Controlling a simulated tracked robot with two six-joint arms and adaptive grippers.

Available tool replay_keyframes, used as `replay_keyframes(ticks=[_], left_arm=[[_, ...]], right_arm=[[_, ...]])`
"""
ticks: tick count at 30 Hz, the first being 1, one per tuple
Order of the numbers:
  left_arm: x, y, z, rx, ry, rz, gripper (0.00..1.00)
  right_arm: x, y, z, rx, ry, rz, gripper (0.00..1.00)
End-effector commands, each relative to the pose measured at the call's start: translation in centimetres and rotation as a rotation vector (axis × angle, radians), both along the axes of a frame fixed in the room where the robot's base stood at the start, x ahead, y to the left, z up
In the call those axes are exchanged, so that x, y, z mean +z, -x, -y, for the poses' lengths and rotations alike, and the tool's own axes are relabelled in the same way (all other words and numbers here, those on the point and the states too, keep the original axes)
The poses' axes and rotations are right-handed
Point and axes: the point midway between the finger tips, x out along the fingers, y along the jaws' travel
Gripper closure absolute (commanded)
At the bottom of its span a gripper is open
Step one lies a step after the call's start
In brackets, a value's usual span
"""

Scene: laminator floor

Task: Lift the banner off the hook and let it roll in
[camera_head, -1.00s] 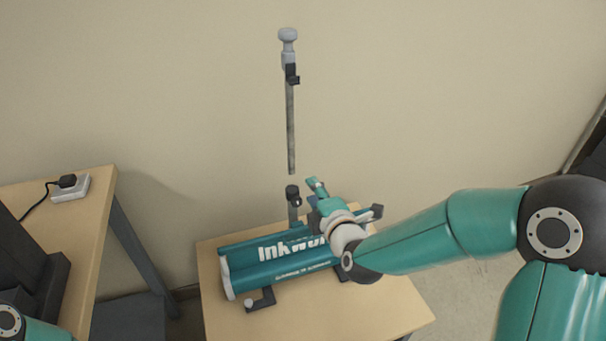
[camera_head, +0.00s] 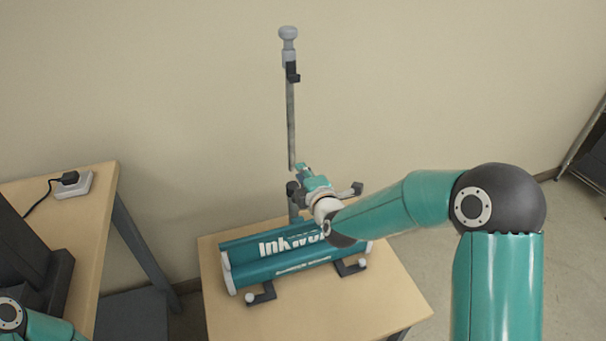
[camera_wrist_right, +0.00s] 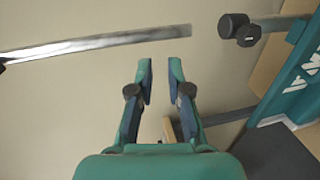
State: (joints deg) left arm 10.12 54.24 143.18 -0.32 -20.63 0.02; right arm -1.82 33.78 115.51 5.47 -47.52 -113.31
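The teal banner roll (camera_head: 285,265), with white "Inkwor…" lettering partly hidden by my right arm, lies in its base on the small table. No banner sheet is seen stretched up the pole. The grey pole (camera_head: 291,125) has a dark hook (camera_head: 292,73) near its top. Its lower end stands apart from the short dark-capped post (camera_head: 294,200) behind the roll. My right gripper (camera_head: 300,170) is by that gap. In the right wrist view its fingers (camera_wrist_right: 160,65) are apart with nothing between them; the pole end (camera_wrist_right: 180,32) lies just ahead. My left gripper is out of view.
The small wooden table (camera_head: 385,300) has bare room at its front and right. Dark feet (camera_head: 262,296) stick out from the base. Another table (camera_head: 95,205) at the left holds a white socket box (camera_head: 75,188) with a plugged cable. The wall is close behind.

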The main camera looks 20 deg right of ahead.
Motion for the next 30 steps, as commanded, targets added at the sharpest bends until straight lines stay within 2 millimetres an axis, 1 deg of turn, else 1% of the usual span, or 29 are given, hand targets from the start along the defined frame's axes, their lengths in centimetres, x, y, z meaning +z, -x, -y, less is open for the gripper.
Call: replay_keyframes(ticks=[1,2,14,18,21,30], left_arm=[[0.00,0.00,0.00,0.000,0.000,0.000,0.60],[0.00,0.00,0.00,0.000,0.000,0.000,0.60],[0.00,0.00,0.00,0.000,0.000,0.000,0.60],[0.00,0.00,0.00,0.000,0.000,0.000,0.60],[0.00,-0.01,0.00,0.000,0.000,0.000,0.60],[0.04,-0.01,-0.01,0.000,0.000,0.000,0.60]], right_arm=[[0.01,0.01,0.00,0.000,0.000,0.000,0.96],[0.01,0.01,-0.01,0.000,0.000,0.000,1.00],[0.03,0.03,-0.01,0.000,0.000,0.000,1.00],[0.02,0.03,-0.01,0.000,0.000,0.000,0.77],[0.03,0.03,-0.01,0.000,0.000,0.000,0.63],[0.04,0.10,-0.01,0.000,0.000,0.000,0.63]])
